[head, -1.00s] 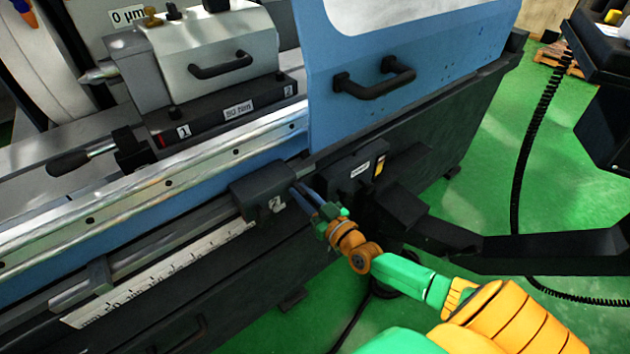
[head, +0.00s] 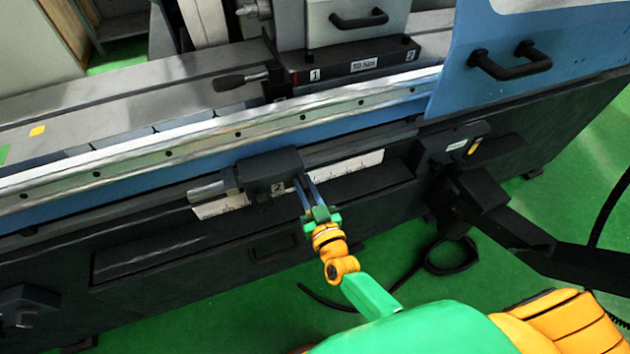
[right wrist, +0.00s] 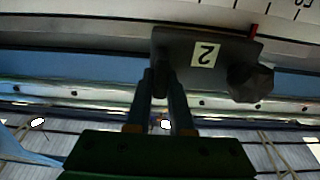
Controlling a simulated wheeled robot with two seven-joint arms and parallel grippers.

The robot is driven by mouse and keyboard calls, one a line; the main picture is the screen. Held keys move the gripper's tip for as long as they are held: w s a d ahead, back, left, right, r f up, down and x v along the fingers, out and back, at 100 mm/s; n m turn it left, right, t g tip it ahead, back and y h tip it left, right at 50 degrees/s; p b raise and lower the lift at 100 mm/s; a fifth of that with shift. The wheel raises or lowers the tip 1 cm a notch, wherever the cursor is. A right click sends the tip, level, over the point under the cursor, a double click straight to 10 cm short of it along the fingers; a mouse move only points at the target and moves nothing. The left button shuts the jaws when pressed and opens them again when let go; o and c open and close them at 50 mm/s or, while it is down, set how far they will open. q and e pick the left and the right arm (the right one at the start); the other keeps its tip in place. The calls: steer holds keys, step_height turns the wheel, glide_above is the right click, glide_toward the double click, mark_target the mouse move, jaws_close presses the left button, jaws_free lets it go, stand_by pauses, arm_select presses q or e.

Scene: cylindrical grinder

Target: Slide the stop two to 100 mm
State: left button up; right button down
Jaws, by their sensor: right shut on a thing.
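Stop two is a dark block (head: 268,172) with a small "2" label, on the rail along the machine's front. It also shows, upside down, in the right wrist view (right wrist: 228,48), with a dark knob at its right. My right gripper (head: 303,185) is shut on stop two at its right front side. Its fingers also show in the right wrist view (right wrist: 160,78), reaching the block's edge. A white scale (head: 356,165) runs behind and below the stop and shows on both sides of it. A red pointer (right wrist: 253,31) lies by the scale; the reading is unclear. My left gripper is out of view.
A blue door (head: 560,60) with a black handle stands at upper right. A dark box (head: 462,142) and a dark bracket arm (head: 500,215) sit right of the rail. A lever (head: 240,80) sticks out above. Green floor lies below, with a black cable (head: 440,268).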

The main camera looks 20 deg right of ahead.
steer(key=shift+s+a+f, duration=0.1)
steer(key=shift+a, duration=0.5)
steer(key=c, duration=0.8)
jaws_free()
steer(key=s, duration=0.7)
steer(key=shift+d, duration=0.3)
